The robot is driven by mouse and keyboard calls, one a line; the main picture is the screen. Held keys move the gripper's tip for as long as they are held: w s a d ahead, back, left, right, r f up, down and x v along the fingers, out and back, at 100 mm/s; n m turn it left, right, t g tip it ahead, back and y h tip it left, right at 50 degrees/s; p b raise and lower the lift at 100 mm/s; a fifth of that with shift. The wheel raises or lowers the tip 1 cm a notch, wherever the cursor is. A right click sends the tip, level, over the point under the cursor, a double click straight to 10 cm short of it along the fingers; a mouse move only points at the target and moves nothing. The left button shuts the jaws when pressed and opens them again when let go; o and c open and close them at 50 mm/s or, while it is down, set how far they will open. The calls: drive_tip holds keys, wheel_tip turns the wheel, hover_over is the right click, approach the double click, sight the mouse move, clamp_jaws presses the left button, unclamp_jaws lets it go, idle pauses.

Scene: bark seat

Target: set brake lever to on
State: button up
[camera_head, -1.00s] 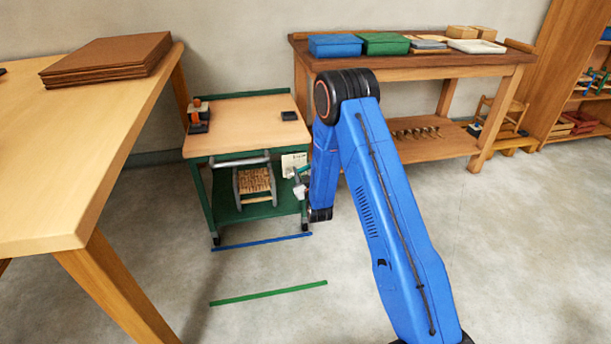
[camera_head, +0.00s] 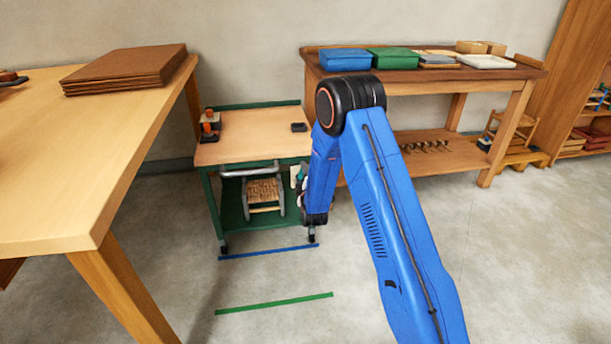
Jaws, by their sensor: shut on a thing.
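The green-framed cart (camera_head: 208,190) with a pale wooden top stands against the wall, left of my arm. A pale card or plate (camera_head: 295,177) shows at the right of its front, partly covered by my arm. The brake lever is not clearly visible; that part of the cart is behind my blue arm link. My gripper (camera_head: 302,188) shows only as a small sliver at the cart's right front, beside the pale card. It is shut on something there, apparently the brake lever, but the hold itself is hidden.
A woven-seat stool (camera_head: 264,194) is on the cart's lower shelf. A blue line (camera_head: 268,252) and a green line (camera_head: 273,303) mark the floor before it. A wooden table (camera_head: 110,165) stands left, a workbench (camera_head: 430,82) behind right. Floor at right is clear.

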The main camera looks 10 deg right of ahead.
drive_tip(key=shift+a+r+n, duration=0.15)
drive_tip(key=shift+a+n, duration=0.85)
drive_tip(key=shift+n, duration=0.6)
drive_tip(key=o, duration=1.5)
drive_tip(key=shift+a, duration=0.1)
drive_tip(key=shift+s, duration=0.1)
drive_tip(key=s, duration=1.7)
